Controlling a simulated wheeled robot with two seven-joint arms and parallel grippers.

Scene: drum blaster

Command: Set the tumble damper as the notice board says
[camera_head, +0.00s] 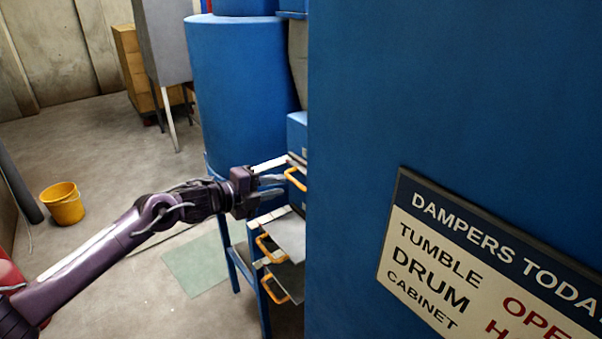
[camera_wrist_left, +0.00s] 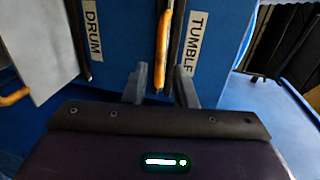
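The notice board (camera_head: 462,262) on the blue cabinet wall reads "DAMPERS TODA…", with rows for tumble, drum and cabinet. Red "OPE…" starts beside tumble and red "H…" beside drum; the rest is cut off. The tumble damper's orange handle (camera_head: 295,180) is the top one in the head view. In the wrist view this handle (camera_wrist_left: 164,42) stands beside the TUMBLE label (camera_wrist_left: 190,44). My left gripper (camera_head: 272,188) is at this handle. Its fingers (camera_wrist_left: 161,90) are apart, one each side of the handle's end; I see no clear grip. My right gripper is not in view.
Two more orange-handled dampers (camera_head: 268,249) (camera_head: 273,290) sit below, with grey plates sticking out. The DRUM label (camera_wrist_left: 93,30) is left of the handle in the wrist view. A yellow bucket (camera_head: 62,204) stands on open floor at left.

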